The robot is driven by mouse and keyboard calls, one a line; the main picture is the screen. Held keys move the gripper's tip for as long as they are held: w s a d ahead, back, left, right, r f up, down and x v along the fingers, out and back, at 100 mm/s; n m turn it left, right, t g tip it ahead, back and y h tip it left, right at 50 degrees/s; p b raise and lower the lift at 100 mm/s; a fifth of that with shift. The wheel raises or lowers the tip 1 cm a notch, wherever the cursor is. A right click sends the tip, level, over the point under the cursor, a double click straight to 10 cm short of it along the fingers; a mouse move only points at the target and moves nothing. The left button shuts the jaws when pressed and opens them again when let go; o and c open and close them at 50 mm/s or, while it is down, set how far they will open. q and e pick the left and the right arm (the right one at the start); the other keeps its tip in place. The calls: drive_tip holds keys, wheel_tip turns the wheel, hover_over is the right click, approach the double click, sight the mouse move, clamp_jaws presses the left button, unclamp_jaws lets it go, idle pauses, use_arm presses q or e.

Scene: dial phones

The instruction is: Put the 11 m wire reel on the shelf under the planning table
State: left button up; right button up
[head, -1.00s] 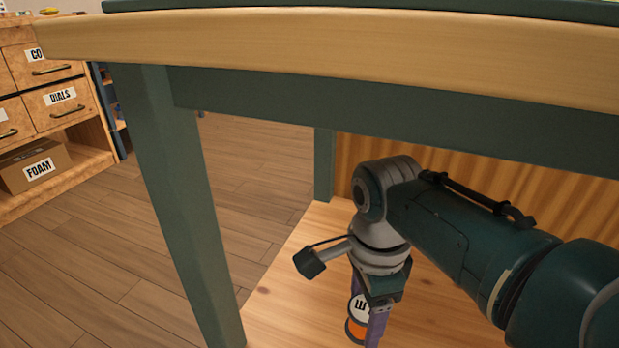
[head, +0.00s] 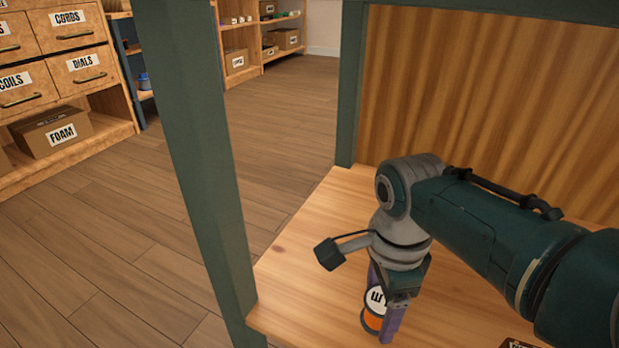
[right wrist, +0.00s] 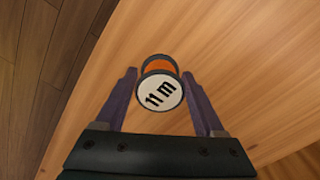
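The 11 m wire reel (right wrist: 160,92) has black flanges, orange wire and a white end label reading "11 m". It sits between the two purple fingers of my right gripper (right wrist: 160,73), which appear shut on it. In the head view the reel (head: 375,308) and right gripper (head: 384,306) are over the light wooden shelf (head: 310,235) under the table. I cannot tell whether the reel touches the shelf. The planning table shows by its green legs (head: 200,150); its top is out of view. My left gripper is not in view.
A green leg stands left of my right arm, and a far leg (head: 352,90) stands behind it. A wooden panel (head: 480,110) closes the back. A partly cut-off dark labelled item (head: 520,343) is at the bottom edge. Drawers (head: 80,70) and a FOAM box (head: 52,133) stand far left.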

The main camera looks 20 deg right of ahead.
sight(382, 300)
drive_tip(key=shift+o, duration=1.4)
wheel_tip(382, 300, up, 8)
drive_tip(key=p, duration=0.6)
drive_tip(key=shift+f, duration=0.1)
drive_tip(key=shift+s+d+n+p, duration=0.15)
drive_tip(key=shift+n+p, duration=0.15)
drive_tip(key=shift+p, duration=0.1)
drive_tip(key=s+a+r+n+t, duration=0.1)
drive_tip(key=s+r+n, duration=0.4)
drive_tip(key=s+n, duration=0.3)
drive_tip(key=s+a+r+n+t, duration=0.2)
drive_tip(key=s+r+n, duration=0.4)
drive_tip(key=n, duration=0.8)
drive_tip(key=shift+s+a+r+n+t, duration=0.15)
drive_tip(key=shift+s+a+n+t, duration=0.15)
drive_tip(key=shift+s, duration=0.6)
